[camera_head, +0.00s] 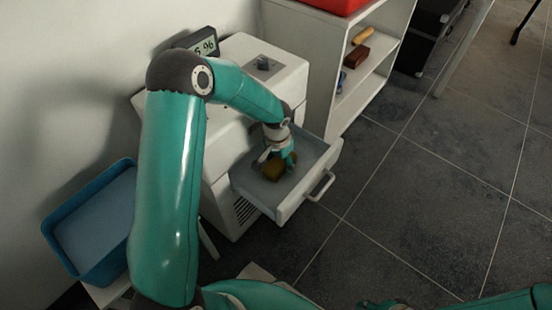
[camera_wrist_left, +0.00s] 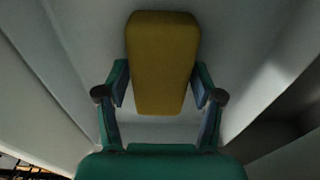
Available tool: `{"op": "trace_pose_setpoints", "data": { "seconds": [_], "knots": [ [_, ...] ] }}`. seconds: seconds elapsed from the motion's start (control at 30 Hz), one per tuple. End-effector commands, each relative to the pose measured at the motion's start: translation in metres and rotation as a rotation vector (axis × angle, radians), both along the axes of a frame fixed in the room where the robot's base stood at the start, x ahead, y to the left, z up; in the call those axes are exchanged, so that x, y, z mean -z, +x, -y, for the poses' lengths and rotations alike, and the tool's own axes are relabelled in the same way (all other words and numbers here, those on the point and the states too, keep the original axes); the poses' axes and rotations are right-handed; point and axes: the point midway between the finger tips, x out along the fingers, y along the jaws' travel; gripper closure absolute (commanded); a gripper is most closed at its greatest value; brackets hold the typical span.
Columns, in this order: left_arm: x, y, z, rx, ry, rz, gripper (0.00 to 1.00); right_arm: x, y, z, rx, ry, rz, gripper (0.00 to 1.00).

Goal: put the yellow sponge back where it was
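The yellow sponge (camera_head: 273,169) is inside the open white drawer (camera_head: 295,196) of the white instrument. In the left wrist view the sponge (camera_wrist_left: 162,62) lies lengthwise between the two fingers. My left gripper (camera_head: 274,158) reaches down into the drawer over the sponge. Part of the sponge is hidden by the gripper in the head view. At the bottom edge of the head view, my right gripper (camera_head: 385,304) is cut off and its fingers are unclear.
A blue bin (camera_head: 62,252) stands at the left. A white shelf unit (camera_head: 322,75) behind the drawer holds a brown block (camera_head: 355,56) and a tan item (camera_head: 362,36). A display (camera_head: 203,45) stands behind the instrument. The tiled floor at right is mostly clear.

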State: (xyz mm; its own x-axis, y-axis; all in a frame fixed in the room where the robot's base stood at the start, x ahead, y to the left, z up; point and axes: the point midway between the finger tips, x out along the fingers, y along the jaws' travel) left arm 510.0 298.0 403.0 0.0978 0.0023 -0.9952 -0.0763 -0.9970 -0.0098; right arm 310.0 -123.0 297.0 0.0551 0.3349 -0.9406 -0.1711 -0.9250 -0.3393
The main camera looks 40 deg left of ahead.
Motion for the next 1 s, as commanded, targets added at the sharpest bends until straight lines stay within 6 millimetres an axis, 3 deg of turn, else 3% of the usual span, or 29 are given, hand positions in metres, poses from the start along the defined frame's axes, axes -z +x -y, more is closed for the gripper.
{"op": "trace_pose_setpoints", "data": {
  "seconds": [0.33,0.8,1.0],
  "knots": [
    [-0.012,0.0,0.0,0.0,0.001,0.003,0.33,-0.006,0.0,0.0,0.0,0.0,0.0,0.63],
    [-0.1,-0.009,0.001,0.0,0.0,0.003,0.33,-0.037,0.0,0.0,0.0,0.0,0.0,0.63],
    [-0.119,-0.011,0.0,0.0,0.0,0.0,0.33,-0.042,0.0,0.0,0.0,0.0,0.0,0.63]
  ]
}}
